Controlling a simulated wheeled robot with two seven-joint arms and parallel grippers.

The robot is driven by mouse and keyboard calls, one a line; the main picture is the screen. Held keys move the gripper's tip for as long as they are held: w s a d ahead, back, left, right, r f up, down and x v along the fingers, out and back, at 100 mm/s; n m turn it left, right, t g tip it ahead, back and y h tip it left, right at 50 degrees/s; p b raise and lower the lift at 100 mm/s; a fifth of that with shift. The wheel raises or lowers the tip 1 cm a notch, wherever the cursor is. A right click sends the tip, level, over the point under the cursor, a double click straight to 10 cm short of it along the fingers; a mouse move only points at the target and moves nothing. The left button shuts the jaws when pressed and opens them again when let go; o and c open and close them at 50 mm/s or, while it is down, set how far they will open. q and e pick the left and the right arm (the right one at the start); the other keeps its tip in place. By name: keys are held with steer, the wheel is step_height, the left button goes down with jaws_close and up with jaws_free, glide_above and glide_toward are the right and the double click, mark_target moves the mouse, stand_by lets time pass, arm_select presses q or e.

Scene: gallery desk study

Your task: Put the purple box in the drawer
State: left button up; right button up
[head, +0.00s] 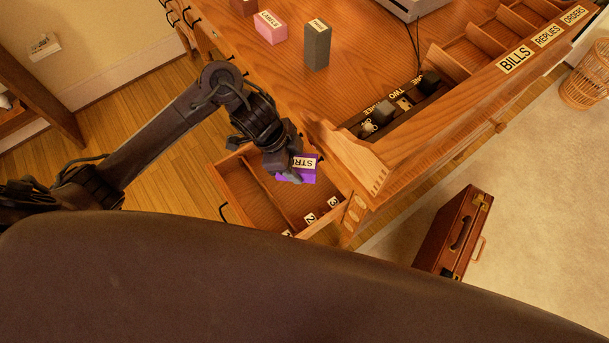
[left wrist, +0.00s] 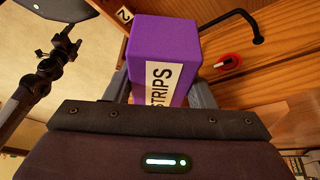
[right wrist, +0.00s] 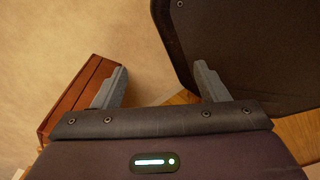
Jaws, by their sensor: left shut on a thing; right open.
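The purple box (head: 309,178) has a white label reading STRIPS. My left gripper (head: 290,174) is shut on it and holds it over the far right part of the open drawer (head: 262,205). I cannot tell how far it is above the drawer floor. In the left wrist view the purple box (left wrist: 165,38) stands between the two fingers. The wooden drawer is pulled out from the desk, has a lengthwise divider and number labels including 2 and 3. My right gripper (right wrist: 162,85) is open and empty; it is not in the head view.
The desk top (head: 270,75) holds a pink block (head: 270,28) and a grey block (head: 317,46). A labelled switch panel (head: 385,115) sits by the wooden bracket (head: 345,155) beside the drawer. A brown briefcase (head: 452,235) stands on the floor at right, also in the right wrist view (right wrist: 75,100).

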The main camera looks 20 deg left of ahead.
arm_select(q)
steer(key=shift+a+f, duration=0.25)
steer(key=shift+f, duration=0.05)
arm_select(e)
step_height(320, 180, down, 6)
steer(key=w+b, duration=0.1)
steer(key=b, duration=0.5)
arm_select(q)
steer(key=shift+m, duration=0.3)
step_height(320, 180, down, 15)
steer(key=shift+b, duration=0.9)
step_height(320, 180, down, 4)
steer(key=shift+r+b, duration=0.15)
steer(key=shift+b, duration=0.55)
steer(key=shift+f, duration=0.35)
arm_select(e)
steer(key=w+a+r, duration=0.2)
steer(key=w, duration=0.7)
steer(key=shift+a+t, duration=0.2)
steer(key=shift+t, duration=0.1)
